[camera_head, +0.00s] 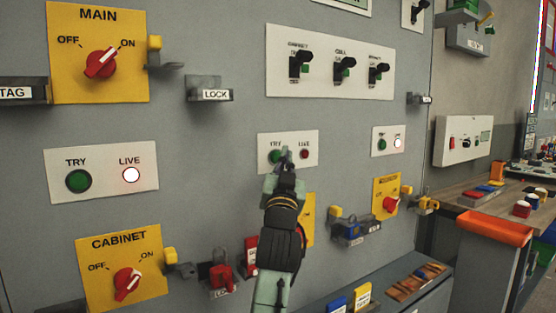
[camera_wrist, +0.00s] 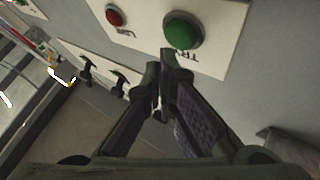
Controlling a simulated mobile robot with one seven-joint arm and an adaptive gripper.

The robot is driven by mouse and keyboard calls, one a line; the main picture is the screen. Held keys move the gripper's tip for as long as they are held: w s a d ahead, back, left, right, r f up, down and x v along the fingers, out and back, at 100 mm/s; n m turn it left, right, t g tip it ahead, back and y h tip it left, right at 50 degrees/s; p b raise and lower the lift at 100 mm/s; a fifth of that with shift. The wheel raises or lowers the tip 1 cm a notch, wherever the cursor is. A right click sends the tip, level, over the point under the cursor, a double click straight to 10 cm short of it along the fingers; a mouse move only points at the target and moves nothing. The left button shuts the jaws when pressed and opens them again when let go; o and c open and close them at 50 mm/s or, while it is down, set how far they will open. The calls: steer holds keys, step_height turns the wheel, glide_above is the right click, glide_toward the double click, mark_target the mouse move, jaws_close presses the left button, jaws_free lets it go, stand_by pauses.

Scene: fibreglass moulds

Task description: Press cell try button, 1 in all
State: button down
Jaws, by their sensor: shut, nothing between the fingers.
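The middle TRY/LIVE panel (camera_head: 312,139) is a white plate on the grey cabinet front. Its green TRY button (camera_head: 274,156) is at left and a dim red LIVE lamp (camera_head: 304,154) at right. In the wrist view the green button (camera_wrist: 183,30) and the red lamp (camera_wrist: 115,16) appear upside down. My gripper (camera_head: 286,156) is shut and empty, its fingertips in front of this panel, just right of the green button in the head view. In the wrist view the fingertips (camera_wrist: 166,62) appear just below the button; contact cannot be told. The yellow plate (camera_head: 309,215) below is mostly hidden by my arm.
Another TRY/LIVE panel (camera_head: 103,199) at left and a small one (camera_head: 377,141) at right have lit LIVE lamps. A three-switch panel (camera_head: 330,85) is above. A LOCK holder (camera_head: 209,88), red-knob MAIN switch (camera_head: 98,52) and CABINET switch (camera_head: 120,268) stick out.

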steer(key=s+d, duration=0.1)
steer(key=s, duration=0.1)
steer(key=s+d, duration=0.2)
stand_by(0.6)
stand_by(0.4)
